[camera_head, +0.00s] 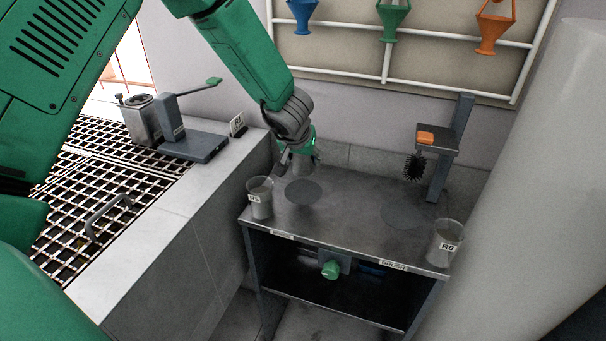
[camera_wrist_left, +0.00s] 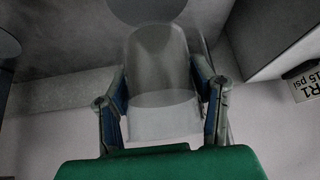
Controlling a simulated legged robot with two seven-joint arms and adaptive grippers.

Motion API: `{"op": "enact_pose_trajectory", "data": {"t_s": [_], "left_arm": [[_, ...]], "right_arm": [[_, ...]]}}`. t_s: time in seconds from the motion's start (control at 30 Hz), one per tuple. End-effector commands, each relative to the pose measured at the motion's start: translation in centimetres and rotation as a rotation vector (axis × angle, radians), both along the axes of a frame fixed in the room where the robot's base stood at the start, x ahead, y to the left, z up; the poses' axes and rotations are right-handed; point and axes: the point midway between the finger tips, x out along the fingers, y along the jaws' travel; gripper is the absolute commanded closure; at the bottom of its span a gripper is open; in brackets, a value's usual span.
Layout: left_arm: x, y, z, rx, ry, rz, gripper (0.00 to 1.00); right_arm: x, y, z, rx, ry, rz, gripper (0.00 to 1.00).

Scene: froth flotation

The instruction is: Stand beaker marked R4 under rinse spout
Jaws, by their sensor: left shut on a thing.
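My left gripper (camera_head: 300,160) hangs above the left part of the dark bench (camera_head: 345,200), beside a dark round patch (camera_head: 303,193). In the left wrist view its two fingers (camera_wrist_left: 163,105) are shut around a clear grey beaker (camera_wrist_left: 160,60). No marking shows on the held beaker, so I cannot tell whether it is R4. In the head view the arm and fingers mostly hide it. A rinse spout cannot be made out; the area behind my gripper is covered. A label that seems to read RINSE (camera_head: 283,236) is on the bench's front edge. My right gripper is not in view.
A labelled beaker (camera_head: 260,199), perhaps R5, stands at the bench's left edge, close to my gripper. Beaker R6 (camera_head: 445,244) stands at the right front corner. A black brush (camera_head: 413,168) hangs from a post-mounted bracket (camera_head: 437,142). The bench middle is clear.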

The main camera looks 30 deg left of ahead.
Motion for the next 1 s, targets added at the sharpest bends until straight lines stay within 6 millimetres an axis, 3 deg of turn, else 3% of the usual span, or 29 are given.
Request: {"op": "enact_pose_trajectory", "data": {"t_s": [0.03, 0.27, 0.53, 0.6, 0.93, 0.97, 1.0], "left_arm": [[-0.1, 0.0, -1.3, -0.002, 0.001, -0.001, 0.83], [-0.2, 0.2, -2.8, -0.003, 0.0, -0.001, 0.83], [-0.2, 0.2, -7.1, -0.004, 0.002, 0.001, 0.83], [0.2, 0.2, -7.3, -0.003, 0.0, 0.001, 0.88], [0.1, 0.1, -7.4, 0.0, 0.001, 0.0, 0.88], [0.1, 0.2, -7.3, -0.001, 0.001, -0.001, 0.39], [0.1, 0.2, -7.3, -0.001, 0.001, -0.001, 0.28]], "right_arm": [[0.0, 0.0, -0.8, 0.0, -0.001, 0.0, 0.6], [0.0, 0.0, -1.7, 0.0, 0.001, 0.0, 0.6], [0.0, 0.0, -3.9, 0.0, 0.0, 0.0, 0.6], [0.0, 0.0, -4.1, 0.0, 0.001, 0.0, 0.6], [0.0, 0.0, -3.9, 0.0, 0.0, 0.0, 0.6], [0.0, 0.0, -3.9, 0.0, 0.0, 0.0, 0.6], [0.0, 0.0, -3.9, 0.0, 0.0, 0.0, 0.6]]}}
